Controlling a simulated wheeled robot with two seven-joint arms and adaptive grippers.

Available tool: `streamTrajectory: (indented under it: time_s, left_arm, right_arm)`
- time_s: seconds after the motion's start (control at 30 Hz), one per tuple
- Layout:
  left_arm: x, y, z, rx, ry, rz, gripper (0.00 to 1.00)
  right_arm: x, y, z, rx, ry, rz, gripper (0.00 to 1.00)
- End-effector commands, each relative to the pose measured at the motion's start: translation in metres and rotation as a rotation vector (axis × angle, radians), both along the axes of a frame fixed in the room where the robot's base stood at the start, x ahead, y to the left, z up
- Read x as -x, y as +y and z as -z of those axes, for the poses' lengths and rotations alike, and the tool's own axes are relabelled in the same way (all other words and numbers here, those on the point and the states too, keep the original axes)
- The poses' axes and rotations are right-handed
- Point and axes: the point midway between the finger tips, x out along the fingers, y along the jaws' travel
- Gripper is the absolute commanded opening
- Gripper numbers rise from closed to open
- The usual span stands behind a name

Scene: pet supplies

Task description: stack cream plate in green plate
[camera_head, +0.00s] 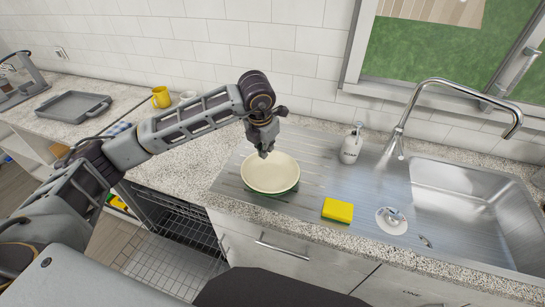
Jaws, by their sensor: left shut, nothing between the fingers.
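The cream plate (270,177) lies on the steel drainboard left of the sink, in the middle of the view. The green plate (284,193) is under it, and only a strip of its rim shows below the front edge of the cream plate. My left gripper (264,153) points down over the back edge of the cream plate. Its fingers are shut with nothing between them. Whether the fingertips touch the plate I cannot tell. My right gripper is not in view.
A yellow sponge (338,210) and a soap bottle (351,145) stand right of the plates. The tall faucet (403,118) and sink basin (468,205) are farther right. A yellow mug (161,97) and grey tray (73,106) are on the left counter. A dishwasher (180,232) is open below.

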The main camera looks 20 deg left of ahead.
Motion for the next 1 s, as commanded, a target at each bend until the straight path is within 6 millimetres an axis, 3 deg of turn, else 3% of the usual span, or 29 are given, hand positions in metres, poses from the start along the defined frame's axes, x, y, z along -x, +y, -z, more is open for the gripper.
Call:
streamTrajectory:
  time_s: [0.4, 1.0]
  left_arm:
    - [-0.001, -0.001, 0.0, 0.086, -0.004, -0.321, 0.0]
    - [-0.002, -0.001, 0.004, 0.09, -0.002, -0.34, 0.0]
  right_arm:
    - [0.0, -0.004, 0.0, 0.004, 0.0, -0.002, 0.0]
    - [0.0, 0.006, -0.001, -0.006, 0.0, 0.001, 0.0]
